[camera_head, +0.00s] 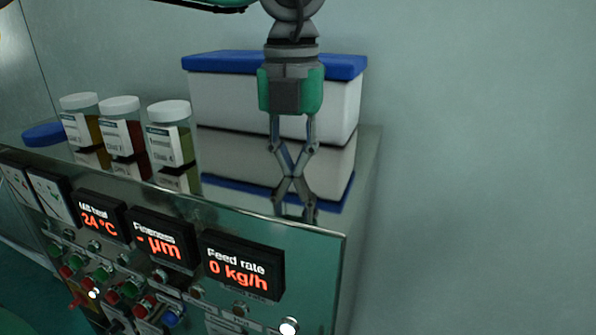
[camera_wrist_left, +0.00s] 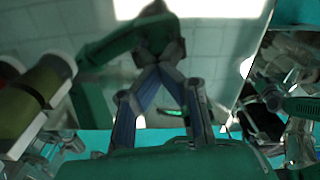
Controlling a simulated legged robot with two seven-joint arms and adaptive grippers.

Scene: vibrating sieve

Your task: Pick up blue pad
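A flat, round blue pad (camera_head: 45,134) lies on the shiny steel top at the far left in the head view, beside the jars. I cannot make it out in the left wrist view. My left gripper (camera_head: 292,175) points down in front of the white box, well to the right of the pad. Its fingertips meet at or just above the steel top, with their reflection directly below. In the left wrist view its fingers (camera_wrist_left: 158,68) also come together, with nothing visible between them. My right gripper is not in view.
A white box with a blue lid (camera_head: 345,67) stands behind my left gripper. White-capped jars (camera_head: 170,143) stand in a row between the pad and the box. The steel cabinet top (camera_head: 240,205) is mirror-like. Displays and buttons cover its front.

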